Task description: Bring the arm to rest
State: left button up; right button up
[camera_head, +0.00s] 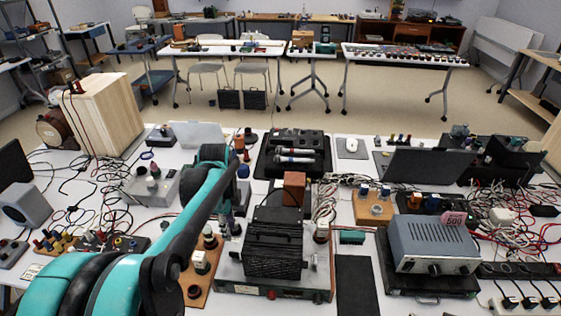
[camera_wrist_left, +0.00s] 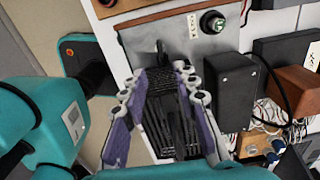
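My left gripper (camera_wrist_left: 160,85) shows in the left wrist view with its two purple-grey fingers apart, pointing up the picture. A black ribbed unit (camera_wrist_left: 172,125) shows between and below the fingers. I cannot tell whether they touch it. In the head view my teal and black left arm comes in from the lower left and reaches over the table; its gripper cannot be made out clearly there. The same ribbed unit (camera_head: 275,258) stands at the front middle, just right of the arm. My right arm and gripper are not in view.
The crowded white table (camera_head: 350,275) holds a grey metal box (camera_head: 430,243), a black case (camera_head: 290,165), a wooden cabinet (camera_head: 108,112), and loose cables. A black box (camera_wrist_left: 230,85) and brown block (camera_wrist_left: 298,82) stand beside the ribbed unit. Open floor (camera_head: 310,110) lies beyond.

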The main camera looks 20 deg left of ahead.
pick_arm(q)
jog(key=s+d+n+t, duration=0.3)
jog(key=d+n, duration=0.4)
jog(key=d, duration=0.2)
jog(key=s+d+r+n+t, duration=0.1)
jog(key=s+d+n+t, duration=0.3)
jog(key=d+n, duration=0.3)
jog(key=shift+s+d+r+n, duration=0.2)
jog(key=shift+d+n, duration=0.1)
jog(key=shift+d, duration=0.55)
dwell(0.7)
